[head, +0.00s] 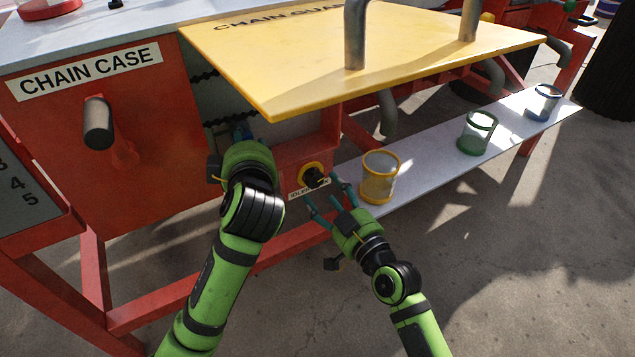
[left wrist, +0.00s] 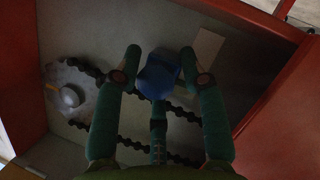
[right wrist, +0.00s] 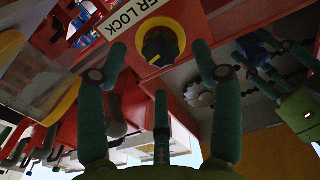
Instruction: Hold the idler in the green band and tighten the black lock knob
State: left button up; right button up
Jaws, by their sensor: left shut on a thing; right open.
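The blue idler (left wrist: 158,76) sits in the chain case, between the fingers of my left gripper (left wrist: 163,62), which is shut on it. Black chain runs past it. A pale plate (left wrist: 208,46) lies beside it; I cannot make out the green band or a pointer. In the head view my left gripper (head: 240,134) reaches under the yellow guard and mostly hides the idler. The black lock knob (head: 313,177) sits on a yellow disc below the case. My right gripper (head: 322,189) is open in front of it. In the right wrist view the knob (right wrist: 160,46) shows between the spread fingertips, contact unclear.
A white shelf (head: 430,180) at the right holds a yellow-rimmed cup (head: 379,178), a green cup (head: 477,133) and a blue cup (head: 543,102). The yellow-rimmed cup stands close to my right gripper. A red frame rail (head: 280,255) runs below.

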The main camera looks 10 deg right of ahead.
aim_at(314, 185)
jog(key=shift+x, duration=2.15)
jog(key=c, duration=1.1)
jog(key=shift+c, duration=0.2)
jog(key=shift+f+m, duration=0.1)
jog(key=shift+m, duration=0.3)
jog(key=m, duration=0.5)
jog(key=shift+s+a, duration=0.1)
jog(key=shift+a, duration=0.05)
jog(key=m, duration=0.6)
jog(key=shift+s+a+f, duration=0.1)
jog(key=shift+a, duration=0.05)
